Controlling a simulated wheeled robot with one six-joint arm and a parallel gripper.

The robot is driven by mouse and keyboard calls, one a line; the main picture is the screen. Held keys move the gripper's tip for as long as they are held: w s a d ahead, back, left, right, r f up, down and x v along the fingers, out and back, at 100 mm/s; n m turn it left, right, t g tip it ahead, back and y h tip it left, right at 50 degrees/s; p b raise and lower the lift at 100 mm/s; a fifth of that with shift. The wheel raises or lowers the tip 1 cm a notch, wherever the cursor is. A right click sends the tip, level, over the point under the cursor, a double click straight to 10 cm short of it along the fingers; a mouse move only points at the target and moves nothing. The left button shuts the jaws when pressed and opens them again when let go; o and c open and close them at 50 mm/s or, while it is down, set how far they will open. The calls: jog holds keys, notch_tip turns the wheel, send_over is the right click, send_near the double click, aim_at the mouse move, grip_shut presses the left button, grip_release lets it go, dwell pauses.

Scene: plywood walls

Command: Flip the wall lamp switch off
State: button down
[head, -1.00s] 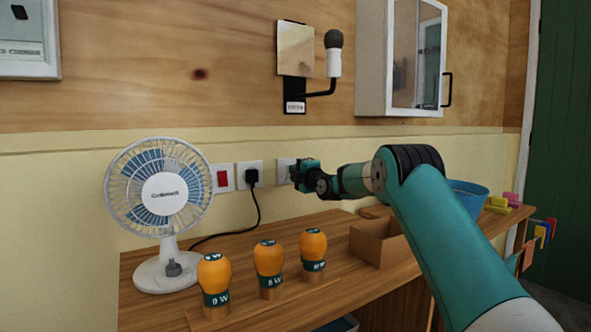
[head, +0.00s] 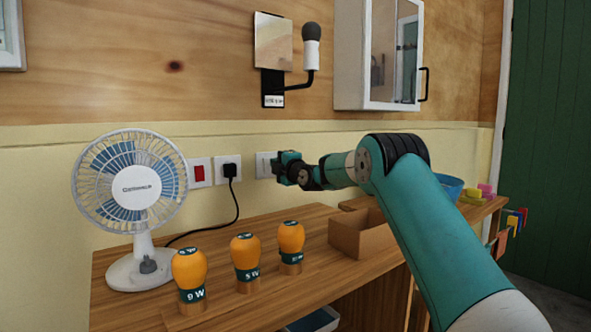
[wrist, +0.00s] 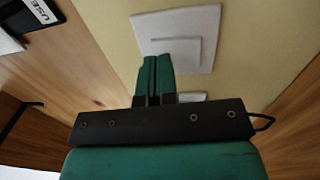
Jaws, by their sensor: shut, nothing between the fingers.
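The wall lamp (head: 312,50) has a dark grey bulb on a black arm beside a square mirror plate, above the shelf. A white switch plate (head: 263,165) is on the cream wall below it, partly hidden by my gripper. My gripper (head: 281,168) is right in front of this plate. In the wrist view the plate (wrist: 200,22) with its raised rocker shows just beyond the shut, empty green fingers (wrist: 154,62). The fingers overlap the rocker's lower part in that view; I cannot tell whether they touch it. The bulb looks unlit.
A red switch (head: 199,173) and a socket with a black plug (head: 229,170) are to the left. A fan (head: 135,190), orange bulbs (head: 246,252) and a cardboard box (head: 352,236) stand on the wooden shelf. A mirrored cabinet (head: 385,55) hangs at upper right.

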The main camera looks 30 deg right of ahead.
jog(key=s+r+b, duration=0.1)
jog(key=s+b, duration=0.1)
jog(key=s, duration=1)
jog(key=shift+d+r, duration=0.2)
jog(key=shift+d, duration=0.15)
jog(key=shift+s, duration=0.1)
